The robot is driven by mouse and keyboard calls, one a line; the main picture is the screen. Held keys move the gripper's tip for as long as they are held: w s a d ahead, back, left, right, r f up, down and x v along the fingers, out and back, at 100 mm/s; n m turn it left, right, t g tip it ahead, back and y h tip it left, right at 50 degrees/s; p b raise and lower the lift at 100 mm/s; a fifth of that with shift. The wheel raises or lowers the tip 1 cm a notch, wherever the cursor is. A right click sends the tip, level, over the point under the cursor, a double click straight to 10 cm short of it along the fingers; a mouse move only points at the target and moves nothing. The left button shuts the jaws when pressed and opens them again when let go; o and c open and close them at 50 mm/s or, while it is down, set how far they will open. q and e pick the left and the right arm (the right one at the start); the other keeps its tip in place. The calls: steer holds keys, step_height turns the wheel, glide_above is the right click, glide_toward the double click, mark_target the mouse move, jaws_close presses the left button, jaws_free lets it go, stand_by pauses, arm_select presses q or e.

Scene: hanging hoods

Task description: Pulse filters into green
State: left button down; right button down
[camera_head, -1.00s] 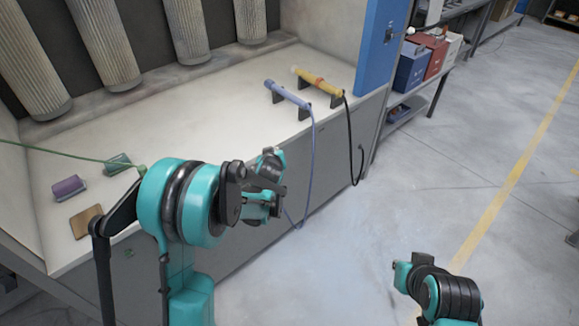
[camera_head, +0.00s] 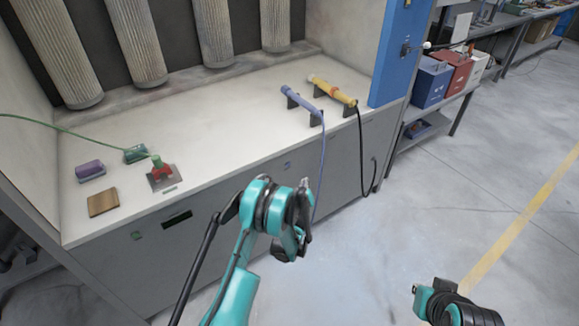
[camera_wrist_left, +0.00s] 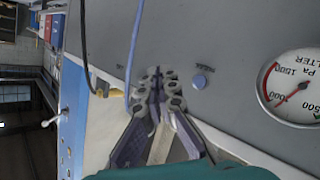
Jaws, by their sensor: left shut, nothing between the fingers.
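My left gripper (camera_head: 298,243) is in front of the grey front panel of the bench. In the left wrist view its fingertips (camera_wrist_left: 158,90) are shut together with nothing between them. A round blue button (camera_wrist_left: 198,81) on the panel lies just right of the fingertips, apart from them in the picture. A white filter gauge (camera_wrist_left: 292,88) sits farther right, cut by the picture edge. It has a red arc on its left and green at its lower rim; I cannot read its needle surely. Tall pleated filters (camera_head: 137,44) hang behind the bench. My right arm shows at lower right, its jaws unclear.
On the white benchtop (camera_head: 220,130) are a blue wand (camera_head: 300,101), a yellow wand (camera_head: 332,91), a purple block (camera_head: 90,170), a green block (camera_head: 136,154), a brown block (camera_head: 103,202) and a red-green fitting (camera_head: 159,168). Hoses hang down the front.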

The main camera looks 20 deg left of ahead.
arm_select(q)
steer(key=shift+a, duration=0.1)
steer(key=w+a, duration=0.5)
steer(key=a, duration=0.1)
steer(key=shift+w+a, duration=0.2)
steer(key=shift+a, duration=0.15)
steer(key=shift+w+a, duration=0.1)
steer(key=shift+a, duration=0.05)
stand_by(1.3)
steer(key=shift+w+a, duration=0.2)
steer(key=shift+w+a, duration=0.2)
steer(key=shift+a, duration=0.1)
stand_by(0.7)
stand_by(0.4)
steer(key=shift+s+d, duration=0.5)
steer(key=shift+d, duration=0.15)
steer(key=shift+s+d, duration=0.8)
steer(key=shift+d, duration=0.2)
steer(key=shift+s+d, duration=0.75)
steer(key=shift+d, duration=0.2)
